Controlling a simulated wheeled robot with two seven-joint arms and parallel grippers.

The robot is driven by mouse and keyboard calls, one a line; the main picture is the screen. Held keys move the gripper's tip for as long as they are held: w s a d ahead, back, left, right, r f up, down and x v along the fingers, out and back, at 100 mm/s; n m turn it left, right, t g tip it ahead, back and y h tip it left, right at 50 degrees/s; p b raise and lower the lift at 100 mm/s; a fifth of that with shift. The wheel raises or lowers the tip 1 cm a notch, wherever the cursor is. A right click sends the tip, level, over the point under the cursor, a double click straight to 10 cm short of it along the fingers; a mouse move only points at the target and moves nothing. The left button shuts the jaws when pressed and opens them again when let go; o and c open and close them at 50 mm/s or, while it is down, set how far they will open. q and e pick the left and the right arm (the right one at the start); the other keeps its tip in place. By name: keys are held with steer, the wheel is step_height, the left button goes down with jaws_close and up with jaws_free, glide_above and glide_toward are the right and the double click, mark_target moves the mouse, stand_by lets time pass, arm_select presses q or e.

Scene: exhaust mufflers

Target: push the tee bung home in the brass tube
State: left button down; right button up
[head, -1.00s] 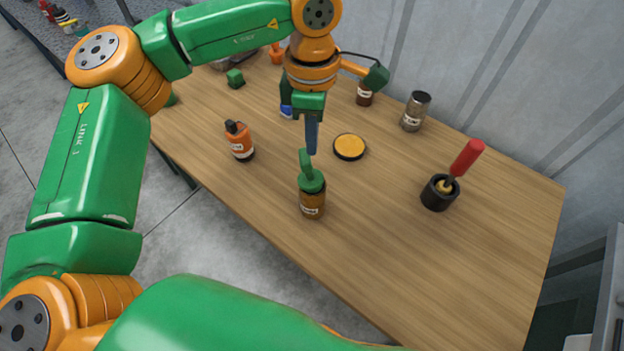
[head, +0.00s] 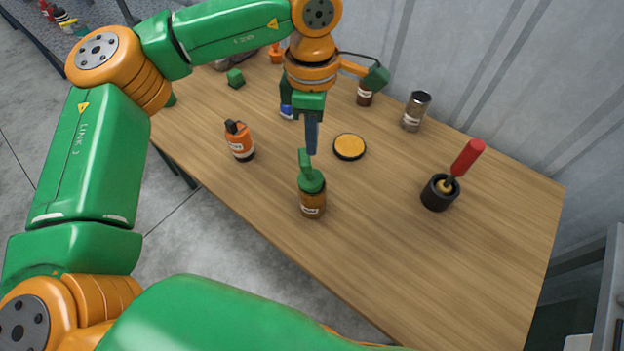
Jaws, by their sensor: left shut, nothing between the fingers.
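The green tee bung (head: 311,182) sits in the mouth of the brown, labelled brass tube (head: 312,205), which stands upright near the table's front edge. Its cap part and raised handle show above the rim; how deep it sits I cannot tell. My left gripper (head: 312,150) points down, shut and empty, with its dark fingertips just behind and right of the handle's top in the picture. I cannot tell whether they touch it. My right gripper is not in view.
An orange bottle (head: 240,142) stands left of the tube. A yellow-topped round tin (head: 349,147) lies to the right, behind it. A black pot (head: 440,193) holds a red-handled tool (head: 467,157). A grey jar (head: 415,111) stands at the back. The wooden table's (head: 420,270) right front is clear.

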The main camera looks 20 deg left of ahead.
arm_select(q)
steer(key=shift+f, duration=0.2)
steer(key=shift+s+f+b, duration=0.1)
steer(key=shift+f+b, duration=1.35)
steer(key=shift+f, duration=0.05)
step_height(320, 180, up, 7)
steer(key=p, duration=0.5)
steer(key=shift+p, duration=0.4)
